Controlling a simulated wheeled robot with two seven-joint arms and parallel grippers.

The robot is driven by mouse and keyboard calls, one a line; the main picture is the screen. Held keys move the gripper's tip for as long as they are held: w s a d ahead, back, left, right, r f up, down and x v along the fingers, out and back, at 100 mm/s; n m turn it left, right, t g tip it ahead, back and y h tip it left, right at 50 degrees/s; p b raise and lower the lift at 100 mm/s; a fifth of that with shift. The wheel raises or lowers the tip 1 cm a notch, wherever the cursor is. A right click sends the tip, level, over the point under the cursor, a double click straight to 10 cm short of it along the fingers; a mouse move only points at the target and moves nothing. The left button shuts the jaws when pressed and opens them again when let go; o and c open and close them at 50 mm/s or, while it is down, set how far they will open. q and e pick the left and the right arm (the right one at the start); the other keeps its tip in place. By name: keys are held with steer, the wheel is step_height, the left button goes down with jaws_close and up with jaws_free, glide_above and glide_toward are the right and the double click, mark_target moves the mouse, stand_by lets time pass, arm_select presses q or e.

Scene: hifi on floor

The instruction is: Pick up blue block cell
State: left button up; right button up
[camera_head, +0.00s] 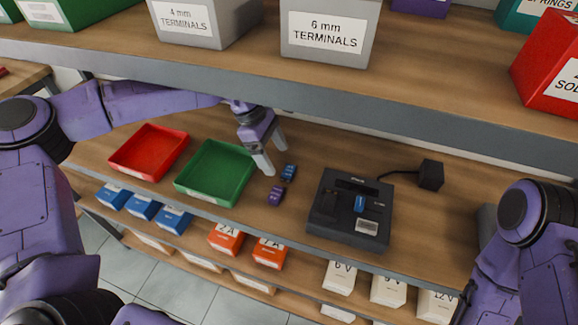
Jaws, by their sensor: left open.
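A small blue block cell (288,172) lies on the middle wooden shelf, just right of my left gripper. A purple block cell (276,196) lies just in front of it. My left gripper (273,161) is open, fingers pointing down, above and slightly left of the blue cell, with nothing between its fingers. A black charger-like box (348,232) stands to the right, with another small blue piece (360,204) on its top; I cannot tell how deep that piece sits. My right arm shows at the right edge, but its gripper is out of view.
A green tray (211,198) and a red tray (120,163), both empty, stand left of the cells. A black power adapter (431,175) is cabled to the box. The upper shelf edge (300,112), with labelled bins on it, overhangs behind. Small boxes fill the shelf below.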

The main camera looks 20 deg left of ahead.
mark_target(283, 170)
arm_select(q)
steer(key=x, duration=0.2)
steer(key=p+x, duration=0.1)
steer(key=x, duration=0.1)
steer(key=shift+w+d+f, duration=0.1)
steer(key=shift+w+d, duration=0.05)
steer(key=shift+w, duration=0.1)
steer(key=shift+w+f, duration=0.1)
steer(key=shift+f, duration=0.1)
steer(key=shift+r, duration=0.1)
steer(key=shift+c, duration=0.9)
steer(key=c, duration=1.1)
steer(key=shift+o, duration=0.2)
steer(key=shift+s+r+b, duration=0.15)
steer(key=shift+s+b, duration=0.05)
steer(key=shift+b, duration=0.25)
step_height(283, 170, up, 7)
steer(key=b, duration=0.2)
steer(key=s+a+b, duration=0.4)
steer(key=s+a, duration=0.9)
steer(key=s, duration=0.1)
steer(key=shift+s, duration=0.4)
